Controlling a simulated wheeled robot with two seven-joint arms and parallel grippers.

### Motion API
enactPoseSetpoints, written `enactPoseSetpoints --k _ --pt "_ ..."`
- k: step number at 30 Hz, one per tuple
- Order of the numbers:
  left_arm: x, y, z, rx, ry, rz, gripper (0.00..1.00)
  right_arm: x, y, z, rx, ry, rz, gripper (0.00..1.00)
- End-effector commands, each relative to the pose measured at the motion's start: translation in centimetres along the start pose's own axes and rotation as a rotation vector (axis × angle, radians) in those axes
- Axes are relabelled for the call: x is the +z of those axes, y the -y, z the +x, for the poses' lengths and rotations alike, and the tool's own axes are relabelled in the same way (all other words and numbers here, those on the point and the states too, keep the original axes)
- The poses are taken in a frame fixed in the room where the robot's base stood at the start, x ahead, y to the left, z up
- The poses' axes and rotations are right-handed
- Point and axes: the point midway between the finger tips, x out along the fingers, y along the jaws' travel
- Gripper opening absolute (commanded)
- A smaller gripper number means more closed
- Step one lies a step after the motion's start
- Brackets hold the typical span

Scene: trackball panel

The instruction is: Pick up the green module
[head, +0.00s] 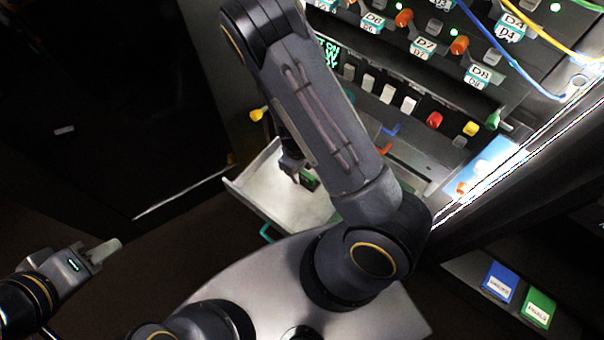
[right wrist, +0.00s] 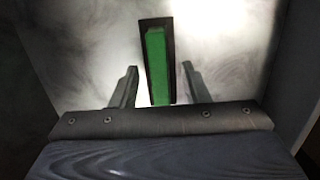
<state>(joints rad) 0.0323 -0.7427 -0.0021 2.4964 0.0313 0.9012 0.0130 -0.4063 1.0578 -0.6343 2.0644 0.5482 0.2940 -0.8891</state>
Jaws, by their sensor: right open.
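The green module (right wrist: 157,65) is a narrow green block with a dark edge, lying on a pale tray floor in the right wrist view. My right gripper (right wrist: 158,85) is open, with one finger on each side of the module's near end and visible gaps between. In the head view my right gripper (head: 294,170) is low in the pale drawer (head: 262,190), beside the module (head: 309,181), which is partly hidden by my right arm. My left gripper (head: 103,251) is at the far lower left, away from the drawer; its jaw gap is not clear.
A panel with labelled knobs, switches and cables (head: 420,48) rises behind the drawer. Coloured knobs, such as a red one (head: 434,119), stand near it. Blue (head: 499,281) and green (head: 538,307) labelled blocks are at the lower right. The drawer walls stand close around my right gripper.

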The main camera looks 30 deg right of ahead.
Motion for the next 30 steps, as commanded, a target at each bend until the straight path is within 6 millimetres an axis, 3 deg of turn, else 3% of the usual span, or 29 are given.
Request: enactPoseSetpoints --k 23,30 --pt "0.15 0.14 0.30 0.000 0.000 0.000 0.36 -0.08 -0.01 0.45 0.000 -0.001 0.000 0.42" --pt "0.15 0.14 0.30 0.000 0.000 0.000 0.36 -0.07 -0.01 0.45 0.000 0.000 0.000 0.13"
